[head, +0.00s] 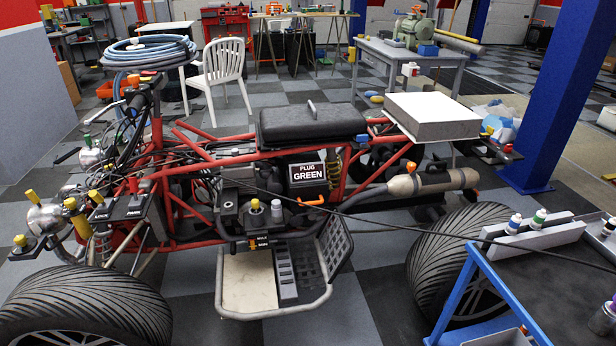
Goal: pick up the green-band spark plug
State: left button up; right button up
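A small white upright piece with a green band (539,218), which looks like the green-band spark plug, stands at a grey tray or rack (535,241) on the blue cart at the lower right. A similar piece with a blue band (514,223) stands to its left. Another white and blue piece (608,229) is at the right edge. Their lower parts are partly hidden by the grey rack. A sign reading "PLUG GREEN" (307,172) is on the red-framed quad (240,158). Neither of my grippers is in view.
The blue cart's dark top (560,280) has bare room in front of the rack. A grey can (604,318) stands at its right edge. A black cable (420,229) crosses in front of the quad toward the cart. A blue pillar (555,90) rises behind the cart.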

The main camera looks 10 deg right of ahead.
aim_at(538, 219)
jog(key=z, duration=1.7)
